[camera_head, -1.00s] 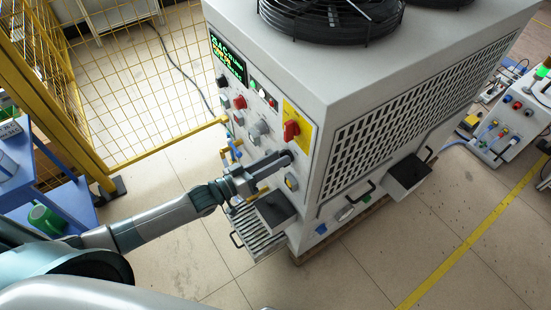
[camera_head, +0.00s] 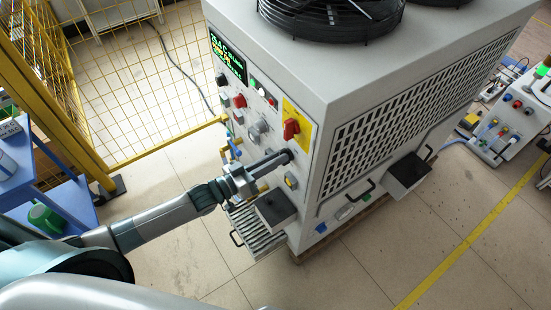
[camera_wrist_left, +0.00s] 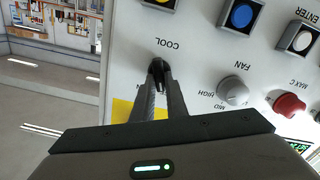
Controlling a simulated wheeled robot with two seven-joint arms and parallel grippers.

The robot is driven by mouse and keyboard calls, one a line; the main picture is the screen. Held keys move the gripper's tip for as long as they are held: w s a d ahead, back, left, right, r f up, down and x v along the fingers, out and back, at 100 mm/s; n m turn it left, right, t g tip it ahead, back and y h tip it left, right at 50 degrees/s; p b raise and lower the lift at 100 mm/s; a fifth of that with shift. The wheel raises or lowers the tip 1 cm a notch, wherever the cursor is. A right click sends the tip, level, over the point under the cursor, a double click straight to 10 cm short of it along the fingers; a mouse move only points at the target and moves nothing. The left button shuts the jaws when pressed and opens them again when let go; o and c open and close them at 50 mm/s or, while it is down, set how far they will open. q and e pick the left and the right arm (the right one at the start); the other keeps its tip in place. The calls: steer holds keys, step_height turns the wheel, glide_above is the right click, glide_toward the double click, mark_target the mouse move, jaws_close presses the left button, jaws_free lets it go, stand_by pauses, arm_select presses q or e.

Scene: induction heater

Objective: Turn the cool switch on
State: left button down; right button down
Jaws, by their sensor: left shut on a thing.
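The heater's control panel (camera_head: 262,115) faces my left arm and carries several knobs, buttons and a green-lit display. In the left wrist view the cool switch (camera_wrist_left: 157,64) sits by the COOL label, which appears upside down. My left gripper (camera_wrist_left: 158,75) is shut on this dark switch, its fingertips at the panel, and they hide most of it. In the head view my left gripper (camera_head: 285,158) reaches the panel's lower right part, below a red rotary switch (camera_head: 291,128) on a yellow plate. The switch's exact position cannot be told. My right gripper is not in view.
A tray with a black handle (camera_head: 255,228) juts out below my arm. A yellow mesh fence (camera_head: 115,75) stands behind.

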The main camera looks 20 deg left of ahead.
arm_select(q)
steer(key=m, duration=0.6)
steer(key=shift+s+d+b, duration=0.1)
steer(key=shift+d+b, duration=0.05)
steer(key=shift+b, duration=0.15)
steer(key=shift+m, duration=0.3)
steer(key=c, duration=1.8)
jaws_free()
steer(key=shift+o, duration=0.2)
steer(key=shift+s, duration=0.1)
steer(key=b+v, duration=0.4)
steer(key=v, duration=1.3)
steer(key=shift+b, duration=0.4)
